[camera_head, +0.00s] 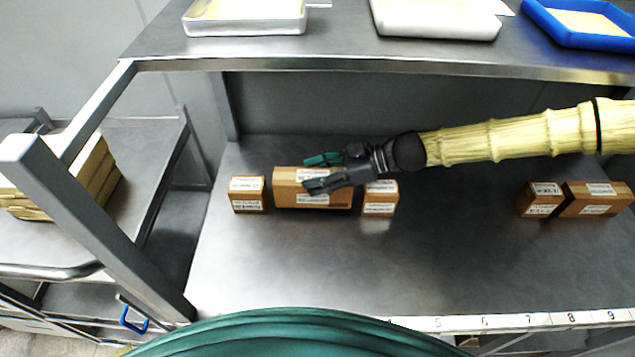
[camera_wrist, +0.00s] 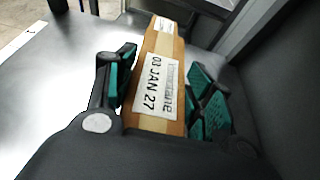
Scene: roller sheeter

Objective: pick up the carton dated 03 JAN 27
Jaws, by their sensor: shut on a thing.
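The carton dated 03 JAN 27 (camera_wrist: 165,55) is a long brown box with white labels, the date readable in the wrist view. It is the long middle carton (camera_head: 340,199) of the left group in the head view. My gripper (camera_wrist: 160,82) is shut on it, with green-padded fingers on its two long sides. In the head view my gripper (camera_head: 322,172) reaches in from the right and covers part of the carton's top. Whether the carton touches the shelf below is hard to tell.
A small carton (camera_head: 248,195) stands close on the left and another (camera_head: 380,198) close on the right. Two more cartons, one small (camera_head: 539,200) and one longer (camera_head: 596,199), stand far right. An upper shelf (camera_head: 340,50) with trays overhangs the back. The steel surface in front is clear.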

